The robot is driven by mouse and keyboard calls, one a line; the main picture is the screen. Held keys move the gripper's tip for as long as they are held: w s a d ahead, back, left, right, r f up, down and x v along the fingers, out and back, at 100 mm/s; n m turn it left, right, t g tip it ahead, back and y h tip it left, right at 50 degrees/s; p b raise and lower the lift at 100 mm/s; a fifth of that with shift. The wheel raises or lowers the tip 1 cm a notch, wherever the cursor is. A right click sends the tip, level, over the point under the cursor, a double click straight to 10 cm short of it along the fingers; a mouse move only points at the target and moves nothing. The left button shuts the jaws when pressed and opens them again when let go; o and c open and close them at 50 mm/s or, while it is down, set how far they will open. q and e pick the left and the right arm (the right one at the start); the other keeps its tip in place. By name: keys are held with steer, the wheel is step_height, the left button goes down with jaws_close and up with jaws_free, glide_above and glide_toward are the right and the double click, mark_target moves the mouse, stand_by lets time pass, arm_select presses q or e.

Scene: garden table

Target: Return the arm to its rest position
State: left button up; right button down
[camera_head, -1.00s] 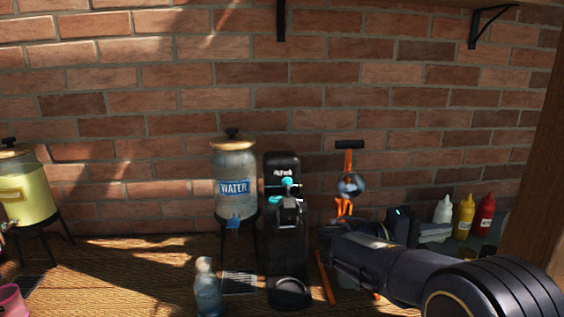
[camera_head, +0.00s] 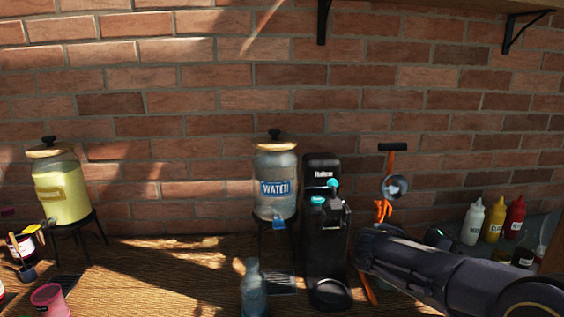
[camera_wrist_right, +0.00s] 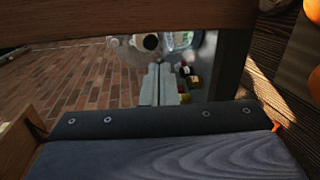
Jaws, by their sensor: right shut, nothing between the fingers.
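My right arm (camera_head: 430,272) reaches in from the right in the head view, low over the table, in front of the orange juicer (camera_head: 390,187). Its fingers cannot be made out there. In the right wrist view my right gripper (camera_wrist_right: 158,84) is shut, with its two grey fingers together and nothing between them. My left arm and gripper are not in view.
A black machine (camera_head: 325,240) and a water dispenser (camera_head: 275,185) stand left of my arm, with a clear bottle (camera_head: 253,290) in front. Sauce bottles (camera_head: 493,218) stand at right. A wooden beam (camera_wrist_right: 120,18) crosses the wrist view. Bare table (camera_head: 160,262) lies at left.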

steer(key=s+f+y, duration=0.9)
steer(key=s+f, duration=0.1)
steer(key=s, duration=0.2)
steer(key=s+a+f+m+t+y, duration=0.1)
steer(key=s+a+t+y, duration=0.2)
steer(key=s+a+y, duration=0.2)
steer(key=s+a+f+m+t+y, duration=0.1)
steer(key=s+a+y, duration=0.4)
steer(key=a, duration=0.5)
steer(key=shift+s+f+m+t, duration=0.3)
steer(key=shift+s+f+t, duration=0.15)
steer(key=shift+t, duration=0.45)
